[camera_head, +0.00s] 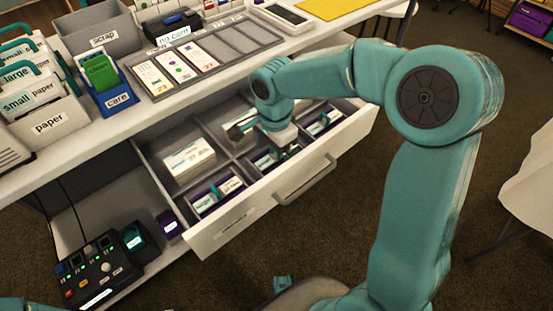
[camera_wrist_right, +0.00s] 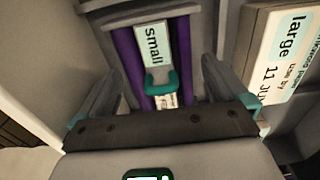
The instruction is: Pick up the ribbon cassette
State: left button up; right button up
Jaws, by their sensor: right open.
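A ribbon cassette with purple sides, a pale "small" label and a teal tab shows in the right wrist view (camera_wrist_right: 152,47), standing in a grey compartment. Several purple-sided cassettes lie in the open drawer (camera_head: 233,222) in the head view, among them a front-left group (camera_head: 217,196). My right gripper (camera_head: 279,146) points down into the drawer's middle. In the wrist view its open fingers (camera_wrist_right: 160,72) are on either side of the "small" cassette, with nothing gripped. In the head view the gripper hides part of that compartment. My left gripper is not in view.
A white box labelled "large" (camera_wrist_right: 276,52) stands in the neighbouring compartment; white packs (camera_head: 189,160) lie in the drawer's left. Thin grey dividers separate compartments. The counter above holds a card tray (camera_head: 240,42) and a paper holder (camera_head: 48,125). A control box (camera_head: 98,270) sits lower left.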

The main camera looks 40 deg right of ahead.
jog(key=shift+f, duration=0.65)
jog(key=c, duration=0.8)
jog(key=shift+r, duration=0.1)
notch_tip(320, 180, up, 20)
jog(key=p, duration=0.5)
